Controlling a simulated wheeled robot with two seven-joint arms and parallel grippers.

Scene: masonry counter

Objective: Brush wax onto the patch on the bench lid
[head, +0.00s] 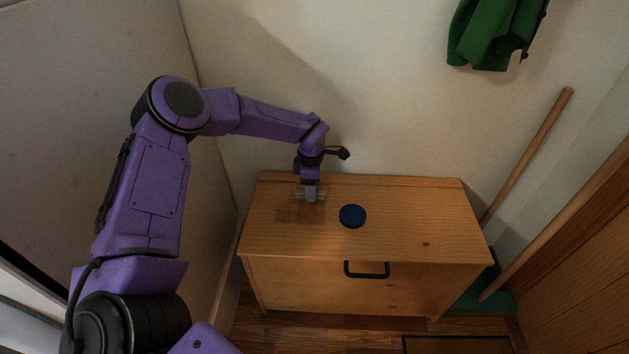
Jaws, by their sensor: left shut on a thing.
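The wooden bench (390,216) stands against the back wall with its lid shut. My left gripper (311,194) is over the back left part of the lid, pointing down. It is shut on a small pale block-like thing, which looks like the brush (320,195). The gripper hides part of it, and I cannot tell whether it touches the lid. A darker brown area (296,215) lies on the lid just in front of the gripper; I cannot tell whether it is the patch or a shadow. A round dark blue tin (352,216) sits right of the gripper. My right gripper is out of view.
The bench front has a black handle (367,270). A green garment (492,32) hangs on the wall at upper right. A wooden pole (528,155) leans right of the bench, near a green broom-like thing (497,299). The lid's right half is clear.

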